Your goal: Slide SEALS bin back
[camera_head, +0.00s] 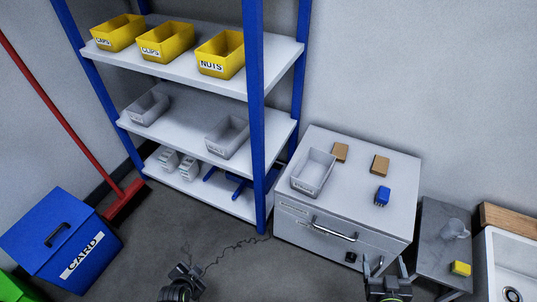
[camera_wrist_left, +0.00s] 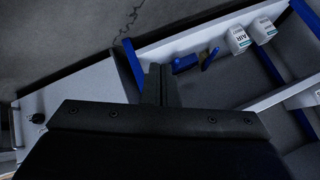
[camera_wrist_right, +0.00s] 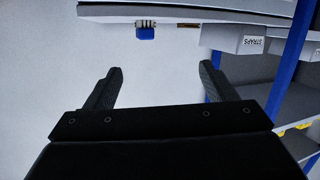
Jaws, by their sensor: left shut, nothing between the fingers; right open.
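A grey bin (camera_head: 228,137) sits at the right of the middle shelf, near its front edge; its small front label looks like SEALS but is hard to read. Another grey bin (camera_head: 148,108) stands at that shelf's left end, label unreadable. My left gripper (camera_head: 185,270) is shut and empty, low in front of the rack; its closed fingers show in the left wrist view (camera_wrist_left: 158,85). My right gripper (camera_head: 386,268) is open and empty in front of the cabinet; its spread fingers show in the right wrist view (camera_wrist_right: 161,80).
A white cabinet (camera_head: 365,165) right of the rack carries a STRAPS bin (camera_wrist_right: 232,40), brown blocks (camera_head: 380,165) and a blue item (camera_head: 382,195). A blue rack post (camera_head: 254,110) stands close right of the likely SEALS bin. Yellow bins (camera_head: 166,41) fill the top shelf. Middle-shelf space between grey bins is clear.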

